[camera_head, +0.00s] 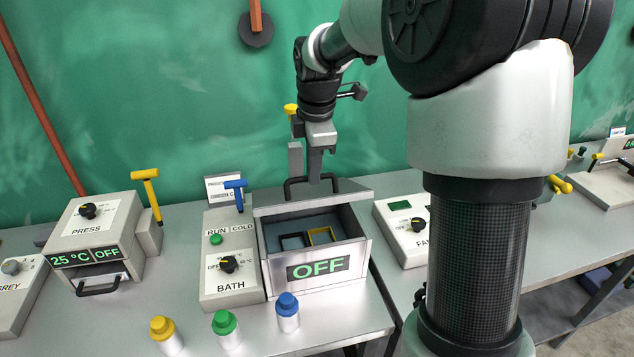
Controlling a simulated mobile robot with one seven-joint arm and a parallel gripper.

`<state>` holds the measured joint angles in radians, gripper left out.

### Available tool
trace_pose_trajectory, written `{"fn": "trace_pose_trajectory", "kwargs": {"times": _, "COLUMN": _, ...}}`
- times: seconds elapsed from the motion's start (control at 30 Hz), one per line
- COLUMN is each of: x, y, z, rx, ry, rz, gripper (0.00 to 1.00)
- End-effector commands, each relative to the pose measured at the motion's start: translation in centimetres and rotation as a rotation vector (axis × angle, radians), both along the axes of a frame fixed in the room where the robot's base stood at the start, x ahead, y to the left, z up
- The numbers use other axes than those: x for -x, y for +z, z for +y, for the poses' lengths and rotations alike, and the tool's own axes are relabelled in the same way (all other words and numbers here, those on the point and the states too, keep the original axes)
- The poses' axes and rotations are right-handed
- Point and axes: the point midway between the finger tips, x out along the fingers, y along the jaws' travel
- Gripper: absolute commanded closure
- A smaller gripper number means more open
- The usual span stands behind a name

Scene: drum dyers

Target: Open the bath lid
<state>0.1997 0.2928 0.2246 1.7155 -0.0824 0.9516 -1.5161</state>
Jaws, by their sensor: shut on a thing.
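The bath (276,272) is a metal box with an "OFF" display on its front. Its grey lid (347,195) is at the back of the box, and the front of the bath stands uncovered. I cannot tell whether the lid is slid back or tilted up. A black loop handle (288,190) stands on the lid. My gripper (315,176) points down from above and is shut on this handle; its fingertips partly hide the handle's bar. Inside the bath a black frame (293,241) and a yellow frame (320,237) show.
The bath control box (230,282) with a blue T-handle (236,184) stands left of the bath. Yellow (162,328), green (224,322) and blue (288,305) capped bottles stand in front. A press (98,235) is further left, another control box (405,240) right.

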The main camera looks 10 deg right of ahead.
Motion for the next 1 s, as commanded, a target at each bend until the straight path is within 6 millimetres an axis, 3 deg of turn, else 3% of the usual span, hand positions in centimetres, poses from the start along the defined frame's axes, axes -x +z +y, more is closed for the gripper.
{"fn": "trace_pose_trajectory", "kwargs": {"times": 0.03, "x": -1.4, "y": 0.8, "z": 0.0, "rx": -0.001, "ry": 0.003, "rz": -0.018, "gripper": 1.00}}
{"fn": "trace_pose_trajectory", "kwargs": {"times": 0.3, "x": -6.1, "y": 3.3, "z": 0.1, "rx": -0.002, "ry": 0.004, "rz": -0.014, "gripper": 1.00}}
{"fn": "trace_pose_trajectory", "kwargs": {"times": 0.6, "x": -11.8, "y": 4.9, "z": 0.1, "rx": -0.001, "ry": 0.004, "rz": -0.008, "gripper": 1.00}}
{"fn": "trace_pose_trajectory", "kwargs": {"times": 1.0, "x": -16.1, "y": 5.1, "z": 0.1, "rx": -0.001, "ry": 0.004, "rz": 0.000, "gripper": 1.00}}
